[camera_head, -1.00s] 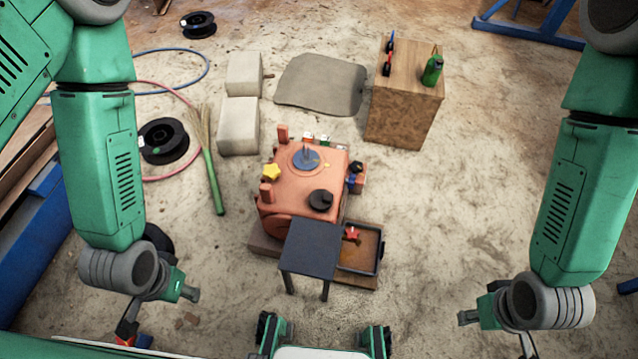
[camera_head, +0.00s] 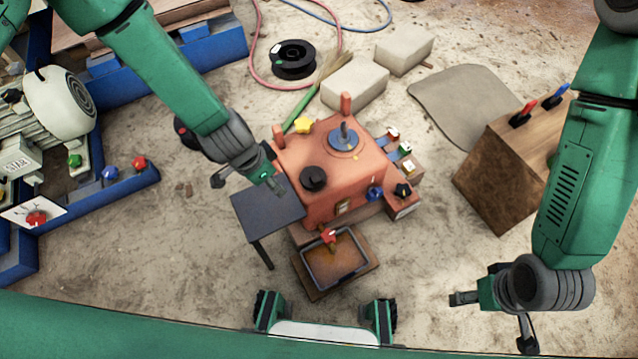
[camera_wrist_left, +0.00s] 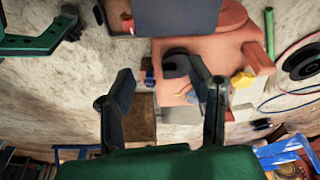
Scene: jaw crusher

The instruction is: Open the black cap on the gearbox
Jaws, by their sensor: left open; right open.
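The orange-red gearbox (camera_head: 323,158) stands on the ground in the middle of the head view. Its round black cap (camera_head: 313,178) sits on the top, near the dark table. In the left wrist view the black cap (camera_wrist_left: 176,62) shows just beyond the fingers, partly behind them. My left gripper (camera_head: 248,188) is beside the gearbox, left of the cap, over the dark table. In the wrist view the left gripper (camera_wrist_left: 163,88) has its fingers spread and nothing between them. My right gripper (camera_head: 490,318) is open and empty, low at the right, far from the gearbox.
A small dark table (camera_head: 266,208) stands against the gearbox's left side. A tray (camera_head: 310,272) with a red valve above it lies in front. A wooden box (camera_head: 500,175) stands at right. A blue-framed motor (camera_head: 58,105) is at far left.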

